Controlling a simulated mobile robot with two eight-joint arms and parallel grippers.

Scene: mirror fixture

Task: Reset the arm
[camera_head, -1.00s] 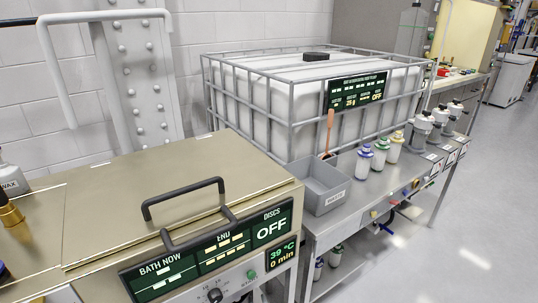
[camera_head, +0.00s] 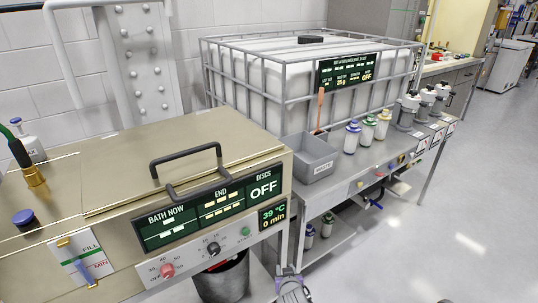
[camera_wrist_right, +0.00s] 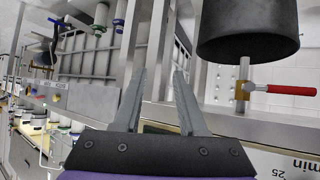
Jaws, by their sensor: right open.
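My right gripper (camera_head: 290,270) shows at the bottom edge of the head view, right of the bath machine, with most of the arm out of frame. In the right wrist view my right gripper (camera_wrist_right: 163,78) has its two grey fingers apart, with nothing between them. It hangs in free space in front of the bench. My left gripper is not in view.
The bath machine (camera_head: 150,135) stands at the left, above a black bucket (camera_head: 222,280). A red-handled valve (camera_wrist_right: 290,90) is beside the bucket in the wrist view. A steel bench (camera_head: 350,178) carries a grey waste bin (camera_head: 305,160) and bottles. Floor at right is clear.

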